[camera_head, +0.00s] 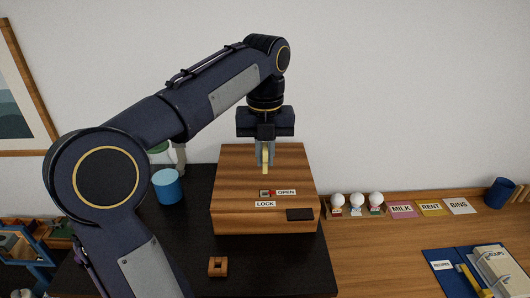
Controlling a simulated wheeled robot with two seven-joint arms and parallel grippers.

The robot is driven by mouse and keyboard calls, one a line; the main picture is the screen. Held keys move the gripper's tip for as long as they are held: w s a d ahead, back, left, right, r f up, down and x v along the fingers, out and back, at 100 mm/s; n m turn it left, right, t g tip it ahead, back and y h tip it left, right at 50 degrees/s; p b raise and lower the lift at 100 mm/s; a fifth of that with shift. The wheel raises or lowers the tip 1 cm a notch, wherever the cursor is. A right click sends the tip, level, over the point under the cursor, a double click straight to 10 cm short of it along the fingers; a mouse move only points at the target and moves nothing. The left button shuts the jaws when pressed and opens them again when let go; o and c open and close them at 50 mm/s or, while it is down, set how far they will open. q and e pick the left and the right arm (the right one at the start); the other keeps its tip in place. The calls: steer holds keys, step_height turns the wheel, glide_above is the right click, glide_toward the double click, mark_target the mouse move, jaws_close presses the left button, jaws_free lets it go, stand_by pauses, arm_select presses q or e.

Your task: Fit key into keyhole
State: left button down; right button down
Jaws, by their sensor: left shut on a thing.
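My left gripper (265,160) points straight down over the wooden box (232,180). It is shut on a small pale-yellow piece, which looks like the key (265,162); the fingers hide much of its shape. The keyhole (266,193) is a small dark spot with green and red marks, on the box between the labels OPEN (286,192) and LOCK (265,204). In the picture the key is above the keyhole; I cannot tell the exact height between them. My right gripper is not in view.
A dark plate (299,214) is at the box's front right. A small wooden block with a square hole (218,266) lies on the black mat (280,270). A blue cup (167,186) stands left.

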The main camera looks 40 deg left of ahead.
mark_target(265, 172)
arm_select(q)
steer(key=shift+f+b, duration=1.6)
steer(key=shift+f, duration=0.9)
steer(key=shift+p, duration=0.75)
steer(key=shift+f+b, duration=0.95)
steer(key=shift+f, duration=0.65)
steer(key=c, duration=1.4)
jaws_free()
steer(key=shift+r, duration=0.1)
step_height(265, 172, up, 8)
steer(key=shift+f, duration=0.15)
